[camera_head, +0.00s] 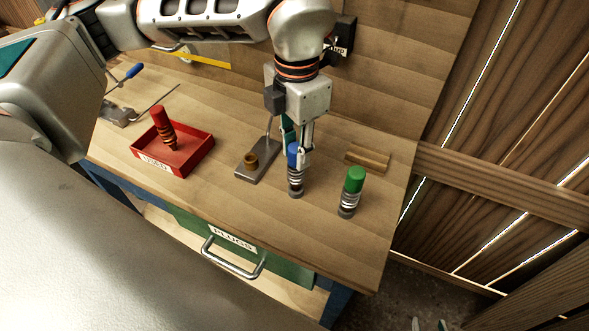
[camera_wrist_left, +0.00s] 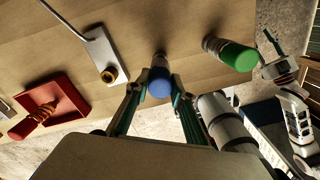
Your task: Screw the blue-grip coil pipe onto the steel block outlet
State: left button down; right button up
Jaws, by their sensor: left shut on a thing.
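The blue-grip coil pipe (camera_head: 295,182) is upright at the right of the steel block, with its blue top between the fingers of my left gripper (camera_head: 298,156). My left gripper is shut on it from above; the blue top also shows in the left wrist view (camera_wrist_left: 160,84). I cannot tell whether its foot touches the bench. The steel block (camera_head: 262,165) lies flat on the bench, with a brass outlet ring (camera_head: 250,159) that shows nothing on it. My right gripper (camera_head: 428,325) shows only its fingertips at the bottom edge, apart and empty.
A green-grip coil pipe (camera_head: 349,192) stands on the right. A red tray (camera_head: 196,158) on the left holds a red-grip coil pipe (camera_head: 164,127). A wood block (camera_head: 367,158) lies behind. A drawer (camera_head: 200,235) is below the front edge. A thin tube rises from the steel block.

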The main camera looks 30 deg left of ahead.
pick_arm(q)
jog(key=shift+r+p, duration=0.9)
jog(key=shift+r, duration=0.9)
jog(key=shift+r+p, duration=0.75)
jog(key=shift+r, duration=0.7)
jog(key=shift+a+r, duration=0.1)
jog(key=shift+r, duration=0.15)
jog(key=a+f, duration=0.2)
jog(key=a, duration=0.9)
jog(key=shift+a, duration=0.4)
jog(key=shift+w, duration=0.1)
